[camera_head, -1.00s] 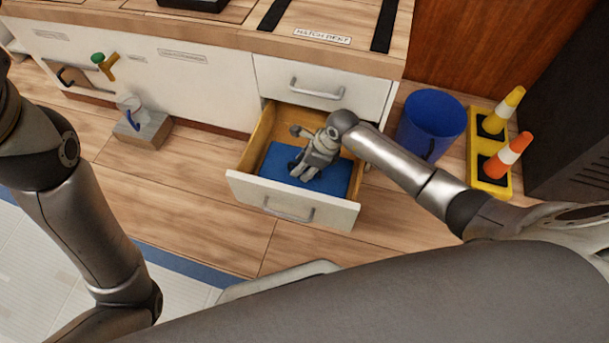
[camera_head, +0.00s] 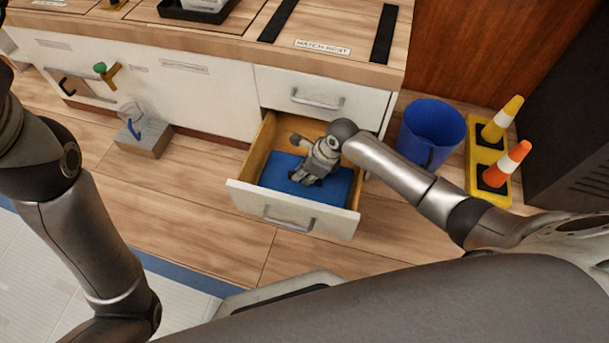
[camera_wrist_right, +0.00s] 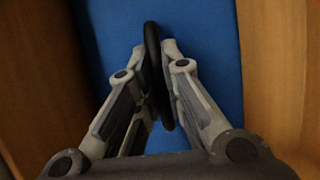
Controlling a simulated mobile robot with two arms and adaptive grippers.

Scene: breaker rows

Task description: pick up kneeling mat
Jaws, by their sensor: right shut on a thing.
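The blue kneeling mat (camera_head: 338,188) is in the open drawer, and its flat blue face fills the middle of the right wrist view (camera_wrist_right: 205,45). A black loop like a handle (camera_wrist_right: 153,65) stands up from the mat. My right gripper (camera_head: 302,178) reaches into the drawer from above. In the right wrist view my right gripper (camera_wrist_right: 162,60) has its fingers closed on the black loop. I cannot tell whether the mat is clear of the drawer bottom. My left arm is at the left of the head view, with its gripper out of view.
The drawer's white front (camera_head: 245,198) and wooden sides surround the mat closely. A blue bin (camera_head: 430,130) and a yellow stand with cones (camera_head: 488,165) are to the right. A grey block (camera_head: 145,138) is on the floor at left.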

